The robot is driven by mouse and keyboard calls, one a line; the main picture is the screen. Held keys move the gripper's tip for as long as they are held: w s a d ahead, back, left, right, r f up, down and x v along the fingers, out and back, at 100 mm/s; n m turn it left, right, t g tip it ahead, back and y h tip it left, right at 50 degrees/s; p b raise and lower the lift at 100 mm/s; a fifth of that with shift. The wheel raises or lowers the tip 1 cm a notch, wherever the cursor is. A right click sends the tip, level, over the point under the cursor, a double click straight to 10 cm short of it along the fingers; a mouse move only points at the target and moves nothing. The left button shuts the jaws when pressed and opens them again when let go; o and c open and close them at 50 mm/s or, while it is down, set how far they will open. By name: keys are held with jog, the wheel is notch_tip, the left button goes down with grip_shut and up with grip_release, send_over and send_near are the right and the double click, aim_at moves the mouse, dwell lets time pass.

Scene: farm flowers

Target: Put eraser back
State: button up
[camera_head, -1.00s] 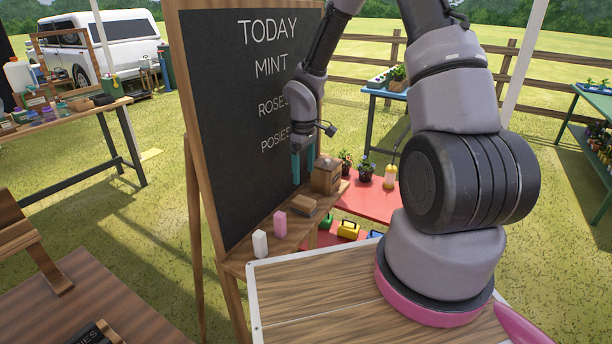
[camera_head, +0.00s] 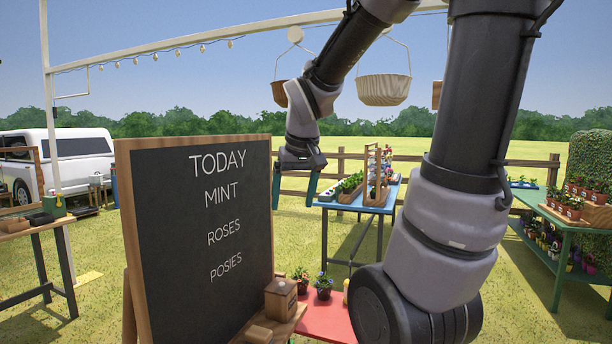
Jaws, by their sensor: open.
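The chalkboard (camera_head: 195,240) stands at left centre with TODAY, MINT, ROSES and POSIES written on it. A wooden block that looks like the eraser (camera_head: 258,334) lies on the ledge at the board's foot, at the bottom edge of the view. A small wooden box (camera_head: 281,299) stands just behind it on the ledge. My gripper (camera_head: 294,198) is open and empty, its teal fingers pointing down. It hangs by the board's right edge, well above the box and the block, touching neither. The rest of the ledge is out of view.
A red table (camera_head: 328,322) with potted plants stands right of the ledge. A blue table (camera_head: 345,208) with plant trays is behind, and a green plant table (camera_head: 575,222) is at right. A hanging basket (camera_head: 383,90) is above. Open grass lies between the tables.

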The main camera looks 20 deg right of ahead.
jog(key=s+r+m+t+y, duration=0.2)
jog(key=s+r, duration=0.4)
jog(key=s, duration=0.3)
jog(key=shift+s+a+r+m+t, duration=0.2)
jog(key=shift+a+r+m+t, duration=0.15)
jog(key=shift+m, duration=0.45)
